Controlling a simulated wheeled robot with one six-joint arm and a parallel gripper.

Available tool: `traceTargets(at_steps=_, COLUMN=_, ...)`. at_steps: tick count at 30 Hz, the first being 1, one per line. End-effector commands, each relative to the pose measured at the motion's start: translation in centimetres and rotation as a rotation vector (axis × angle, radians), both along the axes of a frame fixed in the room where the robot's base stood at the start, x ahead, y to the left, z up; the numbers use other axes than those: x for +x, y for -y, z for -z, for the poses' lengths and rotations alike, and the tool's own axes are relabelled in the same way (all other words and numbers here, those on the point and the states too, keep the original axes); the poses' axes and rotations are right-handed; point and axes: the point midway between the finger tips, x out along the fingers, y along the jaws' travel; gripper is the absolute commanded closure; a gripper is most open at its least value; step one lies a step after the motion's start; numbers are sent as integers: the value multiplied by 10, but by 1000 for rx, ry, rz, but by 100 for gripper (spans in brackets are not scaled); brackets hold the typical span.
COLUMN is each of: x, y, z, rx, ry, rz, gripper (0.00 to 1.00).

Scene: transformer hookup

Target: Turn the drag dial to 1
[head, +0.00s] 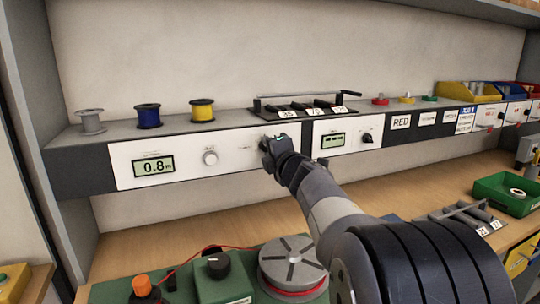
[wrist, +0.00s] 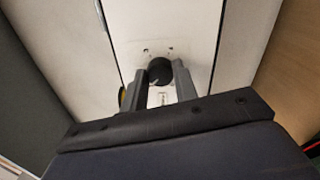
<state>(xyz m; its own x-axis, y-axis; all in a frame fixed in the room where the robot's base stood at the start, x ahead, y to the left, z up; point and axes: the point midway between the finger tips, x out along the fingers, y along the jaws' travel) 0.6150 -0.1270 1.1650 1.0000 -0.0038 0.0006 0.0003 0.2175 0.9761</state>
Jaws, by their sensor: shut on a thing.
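My gripper (head: 272,148) is at the right end of the white panel (head: 130,176) on the shelf front. In the wrist view its two fingers (wrist: 163,76) are shut on a round black knob (wrist: 159,69) that stands out from a white panel. Small marks surround this knob, too small to read. In the head view my gripper hides most of it. Another black dial (head: 218,265) sits on the green machine (head: 190,290) at the bottom, apart from my gripper; its white label is unreadable. I cannot tell from lettering which one is the drag dial.
The white panel has a display (head: 154,167) reading 0.8 and a pale knob (head: 210,158). Several wire spools stand above. A second display (head: 333,141) and small black knob (head: 367,138) are right of my gripper. A grey slotted disc (head: 292,258) is below my arm.

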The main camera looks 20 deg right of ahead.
Motion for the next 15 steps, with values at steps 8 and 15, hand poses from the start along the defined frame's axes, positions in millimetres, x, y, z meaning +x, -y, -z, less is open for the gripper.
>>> traceTargets(at_steps=8, x=0, y=0, z=2, rx=-186, ry=-3, rz=1, gripper=95)
traceTargets(at_steps=15, x=0, y=0, z=2, rx=-275, ry=-3, rz=0, gripper=95)
